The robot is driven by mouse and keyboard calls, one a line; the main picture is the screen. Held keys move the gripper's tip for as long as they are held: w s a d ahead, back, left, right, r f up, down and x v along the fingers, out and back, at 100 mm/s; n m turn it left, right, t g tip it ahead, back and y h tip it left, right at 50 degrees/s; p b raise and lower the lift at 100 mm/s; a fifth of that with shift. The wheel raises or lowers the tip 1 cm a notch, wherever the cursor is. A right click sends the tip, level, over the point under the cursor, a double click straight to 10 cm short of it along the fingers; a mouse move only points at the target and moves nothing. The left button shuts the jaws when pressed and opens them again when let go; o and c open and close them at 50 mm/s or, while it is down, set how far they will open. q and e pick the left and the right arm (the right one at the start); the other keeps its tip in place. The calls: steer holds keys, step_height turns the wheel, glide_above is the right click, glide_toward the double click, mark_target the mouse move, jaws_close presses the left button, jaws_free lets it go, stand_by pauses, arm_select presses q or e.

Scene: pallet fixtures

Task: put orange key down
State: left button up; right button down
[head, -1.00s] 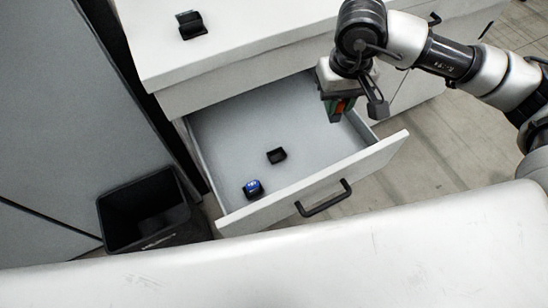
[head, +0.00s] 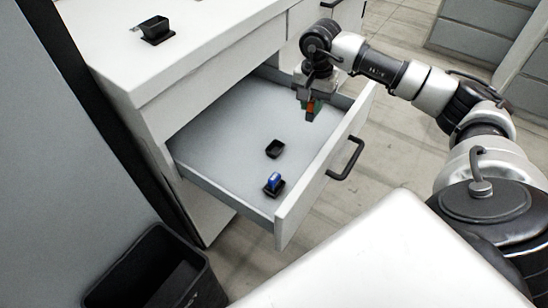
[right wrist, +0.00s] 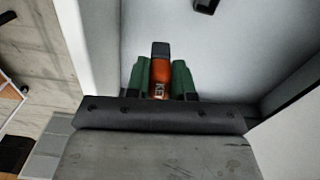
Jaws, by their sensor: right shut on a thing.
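My right gripper (head: 311,108) is over the right side of the open drawer (head: 235,122). It is shut on the orange key (right wrist: 160,72), which shows between the green fingers in the right wrist view and has a dark top end. The key is above the drawer floor; the exact height is hard to tell. An empty black holder (head: 274,148) sits on the drawer floor to the left of and nearer than the gripper. A blue key (head: 273,181) stands in another black holder near the drawer's front corner. My left gripper is out of view.
Another black holder (head: 155,29) stands on the white cabinet top (head: 190,22). A black bin (head: 158,272) stands on the floor at lower left. The drawer front (head: 325,165) with its dark handle (head: 347,158) rises beside the gripper. The drawer's back floor is clear.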

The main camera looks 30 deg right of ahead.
steer(key=shift+d+f+m, duration=0.5)
steer(key=shift+d+f, duration=0.2)
steer(key=shift+d, duration=0.3)
steer(key=shift+d+f, duration=0.1)
steer(key=shift+f, duration=0.05)
steer(key=p, duration=0.1)
glide_toward(274, 140)
steer(key=shift+s+a+f, duration=0.45)
steer(key=shift+s+f, duration=0.15)
steer(key=shift+s, duration=0.05)
steer(key=shift+s+a+f, duration=0.45)
steer(key=shift+s+f, duration=0.15)
steer(key=shift+f, duration=0.05)
step_height(274, 140, down, 4)
steer(key=shift+r, duration=0.15)
steer(key=shift+f, duration=0.3)
steer(key=c, duration=1)
jaws_free()
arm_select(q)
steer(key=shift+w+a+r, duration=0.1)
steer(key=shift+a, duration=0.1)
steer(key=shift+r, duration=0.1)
arm_select(e)
steer(key=shift+r, duration=0.1)
